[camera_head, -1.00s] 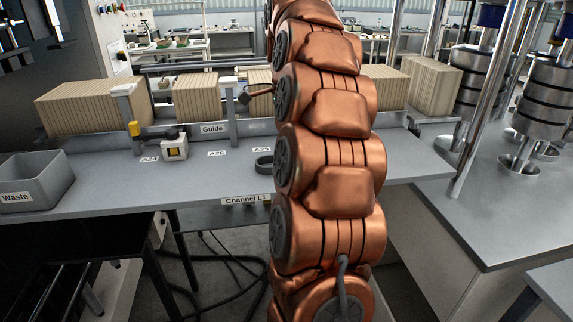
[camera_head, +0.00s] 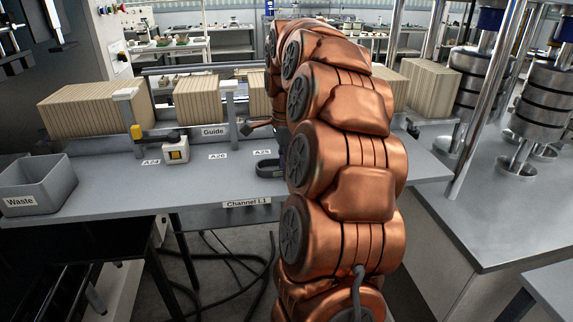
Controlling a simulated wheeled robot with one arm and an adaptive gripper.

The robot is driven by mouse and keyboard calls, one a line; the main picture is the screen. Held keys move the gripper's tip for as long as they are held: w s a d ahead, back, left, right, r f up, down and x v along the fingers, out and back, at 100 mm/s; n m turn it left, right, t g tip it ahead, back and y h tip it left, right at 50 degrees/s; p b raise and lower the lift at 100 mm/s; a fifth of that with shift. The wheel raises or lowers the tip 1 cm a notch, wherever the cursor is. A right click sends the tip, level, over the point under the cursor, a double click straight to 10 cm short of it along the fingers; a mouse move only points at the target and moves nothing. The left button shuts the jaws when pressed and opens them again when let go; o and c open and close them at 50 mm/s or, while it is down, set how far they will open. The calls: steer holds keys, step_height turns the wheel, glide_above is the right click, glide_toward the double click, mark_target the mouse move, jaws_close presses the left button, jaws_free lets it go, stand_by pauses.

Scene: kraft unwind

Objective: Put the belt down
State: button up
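A dark grey oval loop (camera_head: 267,168), which may be the belt, lies on the grey bench below the A25 label, at the left edge of my copper arm. Its right end is hidden by the arm. My arm fills the middle of the view, and its links hide my gripper, so I cannot see its fingers or whether it holds anything. A small copper piece with a dark tip (camera_head: 247,128) sticks out left of the arm, above the loop; I cannot tell what it belongs to.
Along the back of the grey bench (camera_head: 110,190) stand kraft blocks (camera_head: 98,108) behind a guide rail. A grey Waste bin (camera_head: 40,185) is at left. Steel rollers (camera_head: 540,100) stand at right. The bench's front left is clear.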

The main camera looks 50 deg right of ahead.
jaws_close()
stand_by(0.3)
steer(key=shift+r, duration=0.1)
stand_by(0.5)
steer(key=shift+r+b, duration=0.8)
steer(key=shift+r, duration=0.75)
steer(key=s+a+b, duration=0.2)
steer(key=s+a, duration=0.1)
steer(key=a, duration=0.4)
steer(key=s+a+r+b, duration=0.1)
steer(key=s+a+b, duration=0.1)
steer(key=a, duration=0.5)
steer(key=shift+s+a+r, duration=0.3)
steer(key=shift+s+a, duration=0.1)
steer(key=shift+s, duration=0.15)
